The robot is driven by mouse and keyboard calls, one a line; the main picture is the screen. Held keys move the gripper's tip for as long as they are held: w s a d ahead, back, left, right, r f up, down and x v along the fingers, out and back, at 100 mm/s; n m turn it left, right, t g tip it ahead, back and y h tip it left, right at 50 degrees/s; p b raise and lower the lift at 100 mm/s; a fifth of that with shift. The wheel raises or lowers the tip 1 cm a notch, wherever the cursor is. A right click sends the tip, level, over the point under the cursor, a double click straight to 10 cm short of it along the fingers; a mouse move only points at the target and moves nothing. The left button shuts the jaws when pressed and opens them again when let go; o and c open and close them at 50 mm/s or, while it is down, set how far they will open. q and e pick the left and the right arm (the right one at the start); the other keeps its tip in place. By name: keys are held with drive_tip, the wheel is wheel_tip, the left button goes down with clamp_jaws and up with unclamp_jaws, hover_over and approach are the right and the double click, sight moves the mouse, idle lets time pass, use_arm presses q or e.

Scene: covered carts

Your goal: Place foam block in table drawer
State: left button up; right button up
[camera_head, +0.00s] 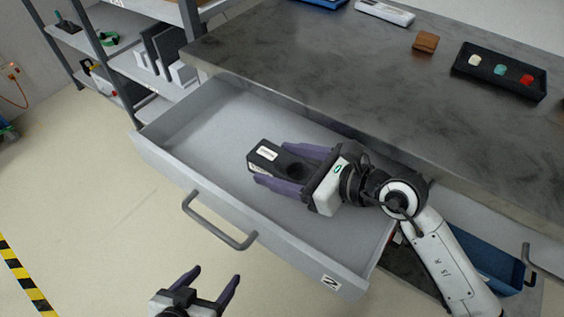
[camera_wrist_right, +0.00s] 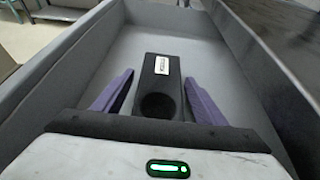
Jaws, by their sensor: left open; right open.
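The black foam block (camera_head: 264,155) has a white label and a round hollow. It is inside the open table drawer (camera_head: 165,150), near its middle; the drawer is grey with a bar handle. In the right wrist view the block (camera_wrist_right: 161,68) lies between the two purple fingers, with gaps on both sides. My right gripper (camera_head: 290,167) is open around the block, reaching into the drawer from the right. It also shows open in the right wrist view (camera_wrist_right: 160,95). My left gripper (camera_head: 217,272) is open and empty, in front of and below the drawer.
The dark tabletop (camera_head: 300,60) above the drawer holds a brown wooden block (camera_head: 425,42) and a black tray (camera_head: 500,88) with small coloured pieces. A shelf rack (camera_head: 110,50) stands at the left. A blue bin (camera_head: 490,262) sits below right.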

drive_tip(key=v, duration=1.2)
drive_tip(key=shift+f, duration=0.1)
idle(0.9)
